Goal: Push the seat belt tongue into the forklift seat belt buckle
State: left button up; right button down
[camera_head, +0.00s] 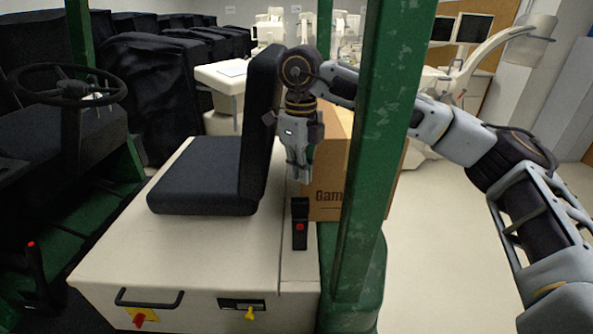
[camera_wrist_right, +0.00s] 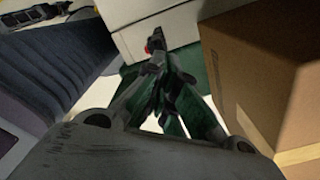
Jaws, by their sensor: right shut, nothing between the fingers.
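The seat belt buckle (camera_head: 300,222) is black with a red button and stands upright on the pale seat base, right of the seat. It also shows in the right wrist view (camera_wrist_right: 172,34), just beyond the fingertips. My right gripper (camera_head: 301,180) points down a little above and behind the buckle, apart from it as far as the head view shows. Its fingers (camera_wrist_right: 157,72) are shut with nothing between them. I cannot make out the seat belt tongue in either view. My left gripper is not in view.
A green post (camera_head: 372,150) rises right of the buckle. A cardboard box (camera_head: 328,203) stands behind it, close to my right gripper. The dark seat (camera_head: 205,175) is to the left. A steering wheel (camera_head: 66,84) is at far left. Open floor (camera_head: 450,240) lies right.

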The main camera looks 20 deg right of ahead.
aim_at(301, 201)
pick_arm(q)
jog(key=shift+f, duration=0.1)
pick_arm(e)
jog(key=shift+f, duration=0.15)
jog(key=shift+f+b, duration=1.1)
jog(key=shift+f, duration=0.6)
jog(key=shift+f+b, duration=0.35)
jog(key=shift+f, duration=0.5)
jog(key=shift+d+f+b, duration=0.15)
jog(key=shift+f+b, duration=0.15)
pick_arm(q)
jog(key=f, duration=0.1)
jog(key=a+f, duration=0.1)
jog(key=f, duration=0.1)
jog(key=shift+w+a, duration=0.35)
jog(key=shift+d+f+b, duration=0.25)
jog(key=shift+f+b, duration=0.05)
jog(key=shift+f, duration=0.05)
pick_arm(e)
jog(key=shift+f, duration=0.4)
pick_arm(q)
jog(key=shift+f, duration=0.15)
pick_arm(e)
jog(key=shift+s+f, duration=0.1)
jog(key=shift+f, duration=0.05)
